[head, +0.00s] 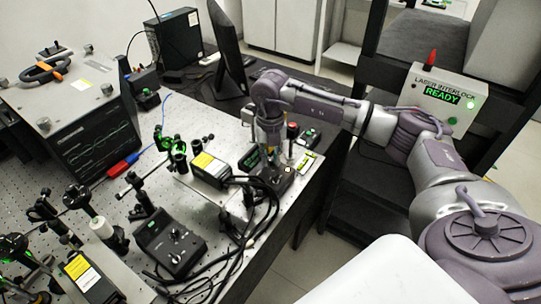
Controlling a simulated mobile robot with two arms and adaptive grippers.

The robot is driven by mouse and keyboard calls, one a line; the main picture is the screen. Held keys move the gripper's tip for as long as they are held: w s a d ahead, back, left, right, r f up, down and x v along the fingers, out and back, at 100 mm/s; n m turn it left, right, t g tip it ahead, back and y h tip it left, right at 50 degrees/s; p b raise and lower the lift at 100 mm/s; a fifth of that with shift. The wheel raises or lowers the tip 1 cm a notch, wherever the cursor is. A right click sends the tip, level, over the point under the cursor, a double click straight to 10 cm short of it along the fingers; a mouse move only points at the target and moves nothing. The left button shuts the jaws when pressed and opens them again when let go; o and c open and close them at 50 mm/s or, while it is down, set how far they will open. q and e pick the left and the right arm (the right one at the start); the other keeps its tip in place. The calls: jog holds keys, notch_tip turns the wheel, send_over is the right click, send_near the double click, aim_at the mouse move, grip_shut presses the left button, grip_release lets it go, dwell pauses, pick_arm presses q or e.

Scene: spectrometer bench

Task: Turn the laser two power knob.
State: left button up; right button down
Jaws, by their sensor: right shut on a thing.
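My right gripper (270,163) points down over a dark control box (284,184) near the right edge of the bench. It is shut on a knob on top of that box. The fingers hide most of the knob, and its turn angle cannot be told. A second dark control box (169,243) with knobs stands at the front, apart from my gripper. I cannot read laser labels on either box. My left gripper is not in view.
Black cables (235,240) loop between the boxes. A laser module with a yellow label (210,170) stands left of my gripper. A black monitor (228,48) stands behind. The interlock box (443,96) reads READY. Several optics mounts crowd the bench's left side.

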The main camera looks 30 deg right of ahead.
aim_at(271, 159)
jog(key=shift+f, duration=0.1)
jog(key=shift+n+b, duration=0.5)
jog(key=shift+n, duration=0.1)
jog(key=c, duration=1.1)
grip_release()
notch_tip(271, 159, up, 12)
jog(key=shift+r, duration=0.15)
